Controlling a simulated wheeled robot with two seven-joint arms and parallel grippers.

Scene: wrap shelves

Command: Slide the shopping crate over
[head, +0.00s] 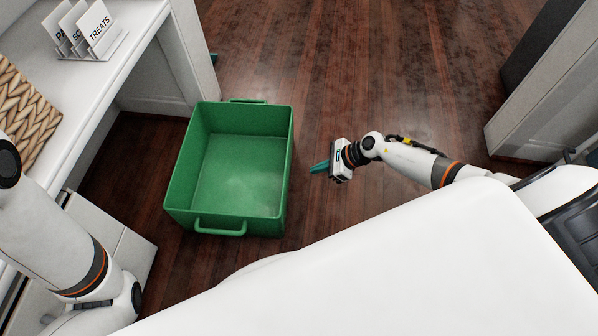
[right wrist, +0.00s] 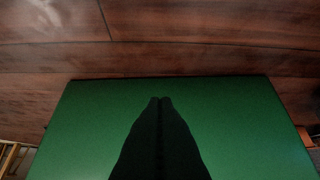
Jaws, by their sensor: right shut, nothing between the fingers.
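The green shopping crate (head: 286,190) stands upright on the wooden floor in the head view, and it looks empty. It has a loop handle on its near side and another on its far side. My right gripper (head: 313,169) is shut and empty, a short way to the right of the crate's right wall. In the right wrist view the shut fingers (right wrist: 161,102) are dark against the green crate wall (right wrist: 90,120). I cannot tell whether they touch it. My left arm shows at the lower left of the head view, but its gripper is out of view.
A white counter (head: 110,75) with a woven basket (head: 22,110) and label cards (head: 88,28) stands at the left, close to the crate. A white cabinet (head: 535,90) stands at the right. The floor (head: 370,60) beyond and right of the crate is clear.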

